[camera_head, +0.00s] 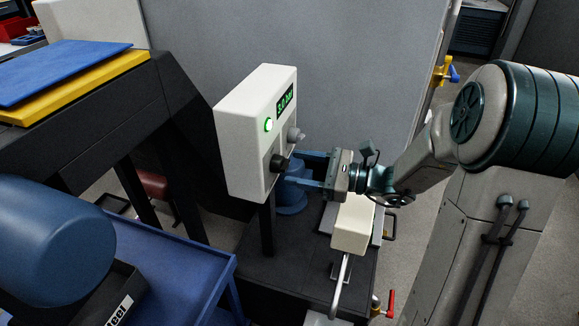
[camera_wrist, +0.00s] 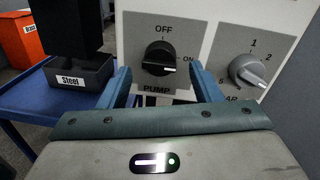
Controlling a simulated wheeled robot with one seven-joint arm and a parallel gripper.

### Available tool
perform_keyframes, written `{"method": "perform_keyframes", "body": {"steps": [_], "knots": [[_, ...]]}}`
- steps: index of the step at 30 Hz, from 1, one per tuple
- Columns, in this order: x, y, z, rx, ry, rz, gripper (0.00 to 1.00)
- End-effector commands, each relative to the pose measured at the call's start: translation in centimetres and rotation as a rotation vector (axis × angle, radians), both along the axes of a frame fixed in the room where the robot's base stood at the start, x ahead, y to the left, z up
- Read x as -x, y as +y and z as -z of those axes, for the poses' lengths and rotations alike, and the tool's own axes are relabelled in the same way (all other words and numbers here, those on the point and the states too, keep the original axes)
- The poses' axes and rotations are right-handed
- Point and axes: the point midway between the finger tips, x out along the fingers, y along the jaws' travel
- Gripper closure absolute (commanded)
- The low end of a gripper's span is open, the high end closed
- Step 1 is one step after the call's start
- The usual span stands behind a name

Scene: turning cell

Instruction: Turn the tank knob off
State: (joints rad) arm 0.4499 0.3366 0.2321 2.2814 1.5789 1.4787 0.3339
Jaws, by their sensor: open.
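A white control box (camera_head: 258,130) carries a black knob (camera_head: 279,162) low on its face. In the wrist view this black knob (camera_wrist: 159,58) is labelled PUMP, with OFF above it and ON to its right. Its white mark points right, to the ON side. No label reading TANK is visible. My gripper (camera_head: 296,168) is open at the black knob. In the wrist view one finger stands on each side of the knob, with gaps between. I cannot tell how deep the fingertips reach.
A grey knob (camera_wrist: 246,70) with a numbered dial sits right of the black one. The box shows a lit green light (camera_head: 268,125) and a green display (camera_head: 286,98). A blue cart (camera_head: 165,262) stands at lower left. A black bin labelled Steel (camera_wrist: 80,78) is left of the box.

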Motion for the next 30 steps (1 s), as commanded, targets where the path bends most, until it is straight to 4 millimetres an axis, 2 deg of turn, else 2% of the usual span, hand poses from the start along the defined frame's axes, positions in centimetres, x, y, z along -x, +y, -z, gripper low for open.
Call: {"method": "perform_keyframes", "body": {"steps": [3,6,16,17,21,30], "knots": [[-0.4,1.5,0.0,0.0,-0.001,-0.002,0.42],[-0.7,2.2,0.0,0.001,-0.001,0.0,0.42],[-0.8,2.6,0.0,0.001,-0.001,0.001,0.42],[-0.8,2.6,0.0,0.001,-0.001,0.001,0.45],[-0.8,2.6,0.0,0.001,-0.001,0.001,0.84],[-0.8,2.5,0.0,0.007,-0.018,0.002,0.85]]}}
